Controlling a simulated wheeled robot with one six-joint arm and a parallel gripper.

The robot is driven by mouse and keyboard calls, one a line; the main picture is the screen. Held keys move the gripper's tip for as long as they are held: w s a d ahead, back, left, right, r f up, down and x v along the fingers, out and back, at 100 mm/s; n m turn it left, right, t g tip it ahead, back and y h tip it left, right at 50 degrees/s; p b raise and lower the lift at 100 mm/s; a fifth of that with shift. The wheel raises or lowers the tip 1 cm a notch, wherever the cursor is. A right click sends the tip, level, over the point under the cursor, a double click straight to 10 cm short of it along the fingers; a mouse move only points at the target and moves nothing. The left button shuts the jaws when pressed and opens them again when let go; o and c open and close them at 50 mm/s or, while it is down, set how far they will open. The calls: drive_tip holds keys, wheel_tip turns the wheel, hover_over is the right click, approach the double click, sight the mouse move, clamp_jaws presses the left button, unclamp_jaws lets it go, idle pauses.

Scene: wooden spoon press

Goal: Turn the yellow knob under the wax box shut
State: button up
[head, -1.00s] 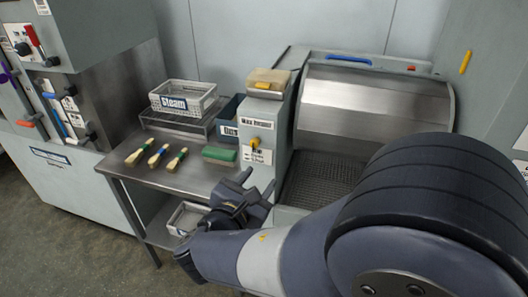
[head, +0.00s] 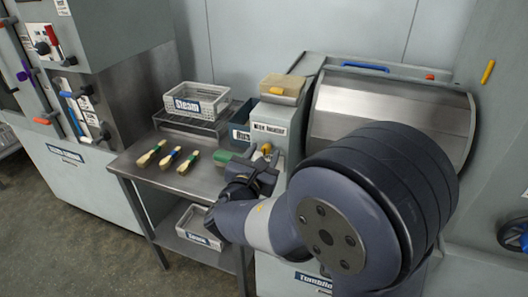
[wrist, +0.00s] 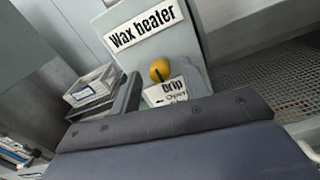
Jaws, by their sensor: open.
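The yellow knob (head: 266,149) sits on the front of the grey wax box (head: 287,112), below its "Wax heater" label. The wrist view shows the knob (wrist: 160,70) clearly, with a dark mark running roughly upright on its face. A "Drip" plate (wrist: 165,91) with "Open" and an arrow is just under it, partly hidden by my gripper. My gripper (head: 261,170) is open, just below and in front of the knob in the head view. Nothing shows between its jaws, and I cannot tell whether it touches the knob.
A "Steam" basket (head: 193,98) and a dark bin (head: 240,124) stand behind. The tumbler drum (head: 385,105) is to the right.

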drive_tip(key=shift+w+d, duration=0.15)
drive_tip(key=shift+w, duration=0.2)
clamp_jaws()
idle(0.3)
